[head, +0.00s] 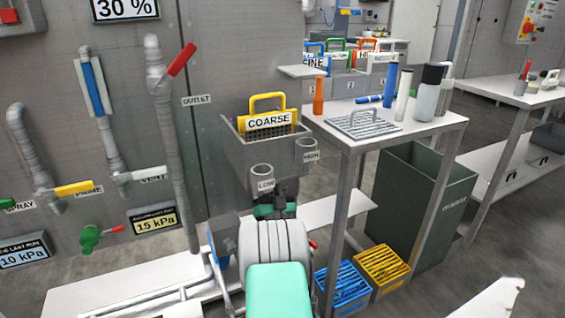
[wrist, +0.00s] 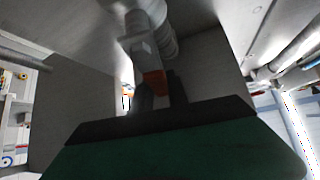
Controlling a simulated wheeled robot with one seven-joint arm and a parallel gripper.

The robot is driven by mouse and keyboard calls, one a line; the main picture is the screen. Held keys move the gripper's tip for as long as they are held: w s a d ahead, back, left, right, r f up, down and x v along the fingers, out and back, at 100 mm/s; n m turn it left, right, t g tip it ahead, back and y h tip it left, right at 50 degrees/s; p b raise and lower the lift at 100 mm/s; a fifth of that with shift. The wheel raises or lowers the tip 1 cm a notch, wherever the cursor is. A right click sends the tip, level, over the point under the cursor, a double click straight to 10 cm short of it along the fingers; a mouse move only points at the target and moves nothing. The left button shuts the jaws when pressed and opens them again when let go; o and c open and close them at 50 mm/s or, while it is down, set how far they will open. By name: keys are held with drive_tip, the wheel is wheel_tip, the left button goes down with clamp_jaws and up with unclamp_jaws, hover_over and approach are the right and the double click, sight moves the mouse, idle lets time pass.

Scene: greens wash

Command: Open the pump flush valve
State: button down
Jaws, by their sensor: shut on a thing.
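In the wrist view, my gripper (wrist: 158,92) has its two dark fingers closed around a small orange-red handle (wrist: 154,79). The handle sits at a pale grey valve body (wrist: 141,48) on a grey pipe. No label for the flush valve is readable in either view, so I cannot tell from lettering which valve this is. In the head view, my gripper (head: 276,194) is mostly hidden behind my own arm, just below the cup marked LOW (head: 263,179). The held handle is not visible there.
A grey bin with a yellow-handled COARSE basket (head: 267,121) stands behind my gripper. A cup marked HIGH (head: 308,151) is to its right. Wall pipes carry a red lever (head: 182,59) and a yellow lever (head: 74,188). A steel table (head: 347,133) stands at the right.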

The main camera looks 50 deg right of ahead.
drive_tip(key=c, duration=1.6)
unclamp_jaws()
drive_tip(key=shift+o, duration=0.2)
drive_tip(key=shift+a, duration=0.1)
drive_tip(key=v, duration=0.7)
drive_tip(key=shift+s+f+p, duration=0.25)
drive_tip(key=shift+f+p, duration=0.05)
drive_tip(key=shift+a, duration=0.1)
drive_tip(key=shift+c, duration=0.2)
